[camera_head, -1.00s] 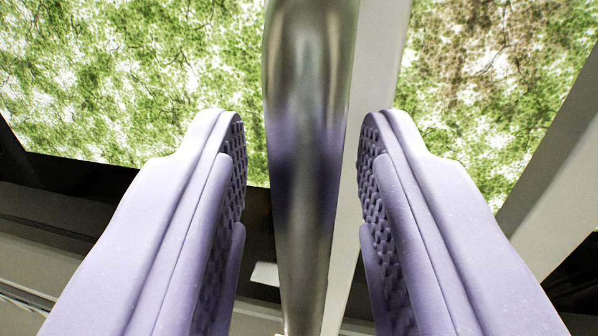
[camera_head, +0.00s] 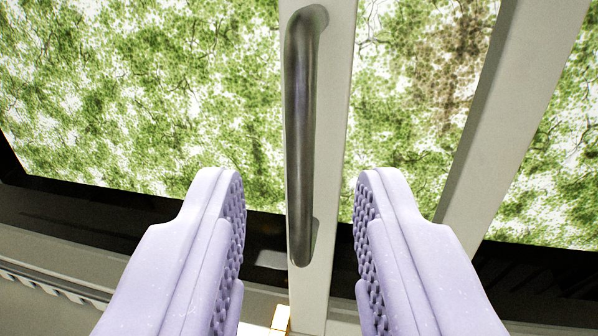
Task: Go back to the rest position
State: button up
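My gripper (camera_head: 300,195) is open and empty, with its two pale lilac, textured fingers spread apart in the lower half of the view. A dark grey metal bar handle (camera_head: 301,120) stands upright ahead of it. The handle is fixed to a pale frame post (camera_head: 335,100) and lies in line with the gap between the fingers. Its full length now shows, with its lower end seen between the fingertips. The fingers do not appear to touch it.
Panes with a green leafy pattern (camera_head: 140,90) lie left and right of the post. A second pale post (camera_head: 510,110) slants at the right. A dark ledge (camera_head: 90,205) and a pale slotted surface (camera_head: 60,275) run along the lower left.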

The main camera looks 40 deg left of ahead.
jog(key=w+d+r+m+t+h, duration=0.2)
jog(key=w+d+r+h, duration=0.3)
jog(key=r, duration=0.4)
jog(key=w+d+r+m+t+h, duration=0.2)
jog(key=w+d+r+h, duration=0.1)
jog(key=w+d+r, duration=0.4)
jog(key=s+d+r+m+h, duration=0.1)
jog(key=s+d+r, duration=0.2)
jog(key=r, duration=0.3)
jog(key=s+d+r+m+g+h, duration=0.1)
jog(key=s+d+r+m+h, duration=0.1)
jog(key=s+d+r, duration=0.2)
jog(key=s+d+r+m+h, duration=0.1)
jog(key=s+d+r+m, duration=0.1)
jog(key=d+r, duration=0.3)
notch_tip(320, 180, up, 4)
jog(key=shift+s+d+r+h, duration=0.25)
jog(key=shift+s+h, duration=0.15)
jog(key=shift+s, duration=0.4)
